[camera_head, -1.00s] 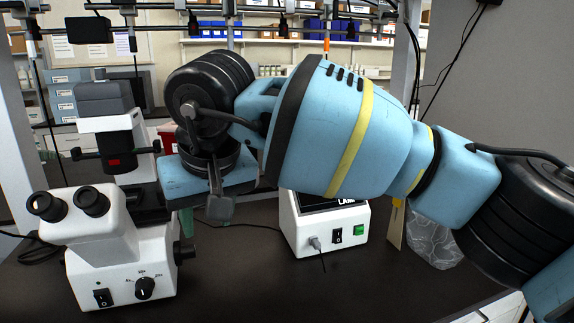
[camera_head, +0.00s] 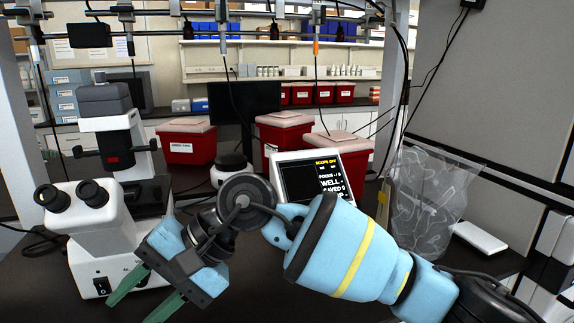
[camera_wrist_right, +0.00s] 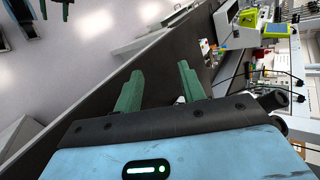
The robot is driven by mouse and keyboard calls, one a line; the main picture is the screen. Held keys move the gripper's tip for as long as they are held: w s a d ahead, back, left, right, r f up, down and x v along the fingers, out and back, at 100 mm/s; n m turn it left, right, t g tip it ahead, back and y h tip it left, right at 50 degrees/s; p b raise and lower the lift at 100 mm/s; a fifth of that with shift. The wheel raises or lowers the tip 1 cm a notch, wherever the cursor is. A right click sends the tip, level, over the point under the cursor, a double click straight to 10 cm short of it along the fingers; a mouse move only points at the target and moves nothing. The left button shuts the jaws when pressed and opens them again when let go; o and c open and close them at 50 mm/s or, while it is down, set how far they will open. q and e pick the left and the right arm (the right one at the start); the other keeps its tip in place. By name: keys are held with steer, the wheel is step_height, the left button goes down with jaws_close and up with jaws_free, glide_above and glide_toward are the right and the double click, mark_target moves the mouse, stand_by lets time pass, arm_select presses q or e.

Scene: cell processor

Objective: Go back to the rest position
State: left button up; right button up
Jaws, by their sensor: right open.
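My right arm comes in from the right in the head view. My right gripper (camera_head: 133,308) hangs low in front of the white microscope, tilted down to the left, its green fingers spread apart. In the right wrist view the gripper (camera_wrist_right: 160,82) is open and nothing is between its fingers. At the top left edge of that view are dark and green parts, cut off by the frame, that look like my left gripper (camera_wrist_right: 55,8); its jaw state is unclear. No left arm shows in the head view.
A device with a lit screen (camera_head: 318,183) stands behind my arm.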

steer(key=w+d+f+n+t+y+p, duration=0.1)
steer(key=w+d+f+n+t, duration=0.1)
steer(key=d+f+n+t, duration=0.8)
steer(key=w+d+f+n+t+y+p, duration=0.1)
steer(key=w+d+f+n+t+y, duration=0.15)
steer(key=d+f+n+t, duration=0.85)
steer(key=s+d+f+m+g+h, duration=0.2)
steer(key=s+d+f+m+h, duration=0.65)
steer(key=f+m, duration=0.4)
arm_select(q)
steer(key=shift+t, duration=0.4)
steer(key=r, duration=0.1)
steer(key=w+r, duration=0.2)
steer(key=shift+w+a+r+p, duration=0.2)
steer(key=shift+w+r+p, duration=0.05)
steer(key=shift+r+p, duration=0.15)
arm_select(e)
steer(key=s+d+f+m+g+h, duration=0.1)
steer(key=s+d+f+m+g, duration=0.2)
steer(key=s, duration=0.6)
steer(key=s+d+f+m+g+h, duration=0.1)
steer(key=s+d+f+m+g, duration=0.2)
steer(key=s+d+f+m, duration=0.2)
steer(key=s+d+f, duration=0.1)
steer(key=s+f, duration=0.2)
steer(key=s, duration=0.1)
steer(key=shift+s+d+h, duration=0.15)
steer(key=shift+h, duration=0.15)
